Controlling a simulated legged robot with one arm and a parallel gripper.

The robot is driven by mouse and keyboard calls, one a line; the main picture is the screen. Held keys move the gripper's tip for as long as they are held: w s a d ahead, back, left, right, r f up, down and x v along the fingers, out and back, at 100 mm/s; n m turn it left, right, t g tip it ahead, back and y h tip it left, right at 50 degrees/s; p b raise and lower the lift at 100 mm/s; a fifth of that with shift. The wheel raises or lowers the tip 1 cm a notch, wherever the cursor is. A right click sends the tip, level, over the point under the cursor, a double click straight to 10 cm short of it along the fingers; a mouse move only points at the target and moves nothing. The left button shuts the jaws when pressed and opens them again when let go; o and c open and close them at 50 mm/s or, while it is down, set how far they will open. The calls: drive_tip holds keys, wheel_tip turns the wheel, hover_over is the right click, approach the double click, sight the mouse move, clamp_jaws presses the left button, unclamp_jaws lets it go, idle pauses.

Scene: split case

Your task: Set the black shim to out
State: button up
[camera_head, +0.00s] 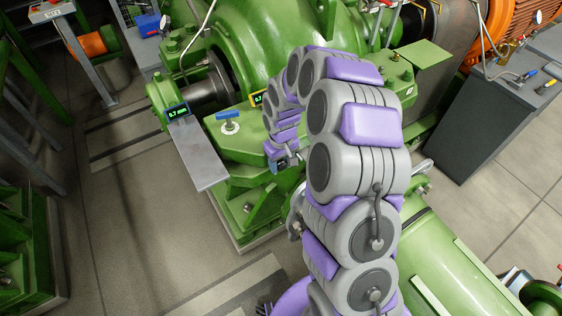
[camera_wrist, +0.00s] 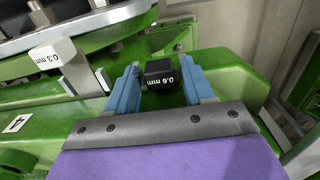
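The black shim (camera_wrist: 160,73), a dark block labelled 0.6 mm, shows in the wrist view between the blue fingertips of my gripper (camera_wrist: 160,75). My gripper looks open around it, with green showing beside the left finger; contact with the right fingertip is hard to tell. How the shim is seated below is hidden. In the head view my gripper (camera_head: 284,161) is low beside the green machine foot, and I cannot make out the black shim there. A white-topped shim (camera_wrist: 56,53) labelled 0.3 mm stands to the left in the wrist view.
A green machine (camera_head: 255,40) fills the back. Near my gripper are a blue-handled part (camera_head: 230,121), a grey plate (camera_head: 199,153) and a display (camera_head: 177,110) reading about 0.7 mm. A grey cabinet (camera_head: 470,110) with tools stands right. Floor is clear at left front.

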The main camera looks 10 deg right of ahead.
clamp_jaws()
idle(0.3)
drive_tip(key=s, duration=0.2)
drive_tip(key=s+d, duration=0.1)
drive_tip(key=s, duration=0.1)
drive_tip(key=shift+s+d, duration=0.2)
drive_tip(key=shift+s, duration=0.2)
drive_tip(key=shift+c, duration=0.5)
unclamp_jaws()
drive_tip(key=shift+o, duration=1.2)
drive_tip(key=shift+s+d, duration=0.1)
